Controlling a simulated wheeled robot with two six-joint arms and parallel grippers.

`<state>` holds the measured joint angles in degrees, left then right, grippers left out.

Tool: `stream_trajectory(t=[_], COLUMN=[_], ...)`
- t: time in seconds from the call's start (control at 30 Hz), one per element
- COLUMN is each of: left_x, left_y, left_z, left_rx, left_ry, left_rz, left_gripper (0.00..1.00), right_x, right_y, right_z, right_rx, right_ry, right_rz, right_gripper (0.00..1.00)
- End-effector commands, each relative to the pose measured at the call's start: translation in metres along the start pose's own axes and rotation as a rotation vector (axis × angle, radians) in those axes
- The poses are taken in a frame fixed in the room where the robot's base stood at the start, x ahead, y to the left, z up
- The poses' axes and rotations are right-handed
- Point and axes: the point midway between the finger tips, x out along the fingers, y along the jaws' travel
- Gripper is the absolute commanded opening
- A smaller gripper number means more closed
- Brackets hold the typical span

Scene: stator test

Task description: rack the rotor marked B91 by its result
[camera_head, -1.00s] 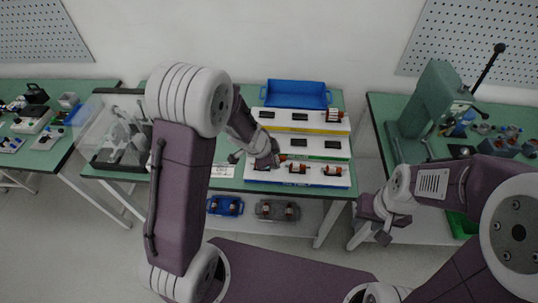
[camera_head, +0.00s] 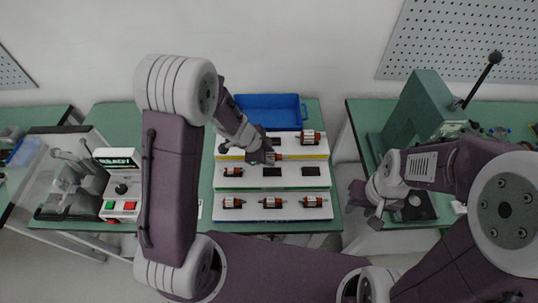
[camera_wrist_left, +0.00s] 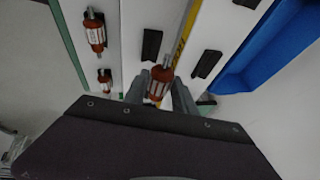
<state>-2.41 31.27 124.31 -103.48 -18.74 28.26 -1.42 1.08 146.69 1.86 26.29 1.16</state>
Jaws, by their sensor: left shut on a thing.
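My left gripper (camera_head: 272,158) is shut on a rotor (camera_wrist_left: 160,84) with a reddish-brown body and a metal shaft. It is over the middle of the yellow-edged rear tier (camera_head: 235,154) of the white rack; whether the rotor touches the tier I cannot tell. No B91 mark is readable. Another rotor (camera_head: 311,137) sits at the right of that tier. The green-edged middle tier (camera_head: 289,184) has a rotor (camera_head: 233,172) at left and two bare black cradles. The front tier (camera_head: 252,214) bears three rotors. My right gripper (camera_head: 363,208) is open and empty, right of the rack.
A blue tray (camera_head: 305,112) stands behind the rack. At left is a tester (camera_head: 118,185) with a READY display, red and green buttons, beside a clear-covered fixture (camera_head: 70,180). A green press (camera_head: 420,105) stands on the right bench.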

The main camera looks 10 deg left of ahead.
Motion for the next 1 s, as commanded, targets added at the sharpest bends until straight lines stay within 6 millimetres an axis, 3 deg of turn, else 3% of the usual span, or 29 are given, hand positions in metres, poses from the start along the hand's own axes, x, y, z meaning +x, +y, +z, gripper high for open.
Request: stream_trajectory(t=[0.73,1.0], left_x=[0.044,0.042], left_y=[0.012,0.012], left_z=[0.018,0.018], left_rx=[0.000,-0.001], left_ry=[0.001,0.000], left_rz=[-0.002,0.000], left_gripper=[0.00,0.00], right_x=[0.056,0.051], right_y=[0.001,0.001], right_z=[0.006,0.005], right_rx=[0.000,0.000], right_ry=[0.000,0.000], right_rz=[0.000,0.000], right_gripper=[0.36,0.36])
